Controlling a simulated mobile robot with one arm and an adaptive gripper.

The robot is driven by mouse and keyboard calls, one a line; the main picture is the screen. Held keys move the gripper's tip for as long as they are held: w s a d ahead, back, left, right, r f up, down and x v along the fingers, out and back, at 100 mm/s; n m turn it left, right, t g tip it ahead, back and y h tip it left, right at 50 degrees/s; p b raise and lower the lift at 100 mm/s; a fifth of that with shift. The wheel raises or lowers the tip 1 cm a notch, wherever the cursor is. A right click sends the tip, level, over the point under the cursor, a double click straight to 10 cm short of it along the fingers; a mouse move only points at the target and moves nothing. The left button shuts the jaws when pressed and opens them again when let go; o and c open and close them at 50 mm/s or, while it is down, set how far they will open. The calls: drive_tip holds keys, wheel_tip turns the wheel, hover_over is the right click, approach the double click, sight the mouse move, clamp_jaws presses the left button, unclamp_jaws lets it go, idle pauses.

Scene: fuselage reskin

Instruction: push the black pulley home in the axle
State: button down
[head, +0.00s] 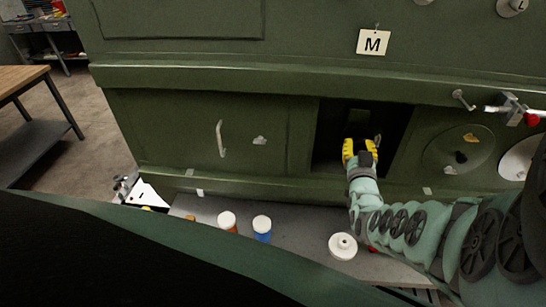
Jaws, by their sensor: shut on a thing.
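My gripper (362,148), yellow and black, reaches into the dark rectangular opening (335,128) in the green panel. It is shut, seen from behind, and its fingertips are hardly visible. The black pulley in its grip is mostly hidden by the gripper and lost against the dark inside. The axle cannot be made out, so I cannot tell how the pulley sits on it. A small pale part (377,139) shows just right of the gripper.
The grey shelf (300,238) below the panel holds a white-lidded orange jar (227,221), a white-lidded blue jar (262,228) and a white round part (343,246). A pale handle (220,138) sticks out left of the opening. A fitting with a red knob (531,119) juts out at the right.

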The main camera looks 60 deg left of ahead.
drive_tip(key=shift+b+x, duration=1.05)
drive_tip(key=shift+x, duration=0.15)
drive_tip(key=c, duration=0.8)
unclamp_jaws()
drive_tip(key=shift+p+v, duration=1)
drive_tip(key=shift+v, duration=0.1)
drive_tip(key=shift+p+v, duration=0.75)
drive_tip(key=shift+v, duration=0.65)
drive_tip(key=shift+f, duration=0.1)
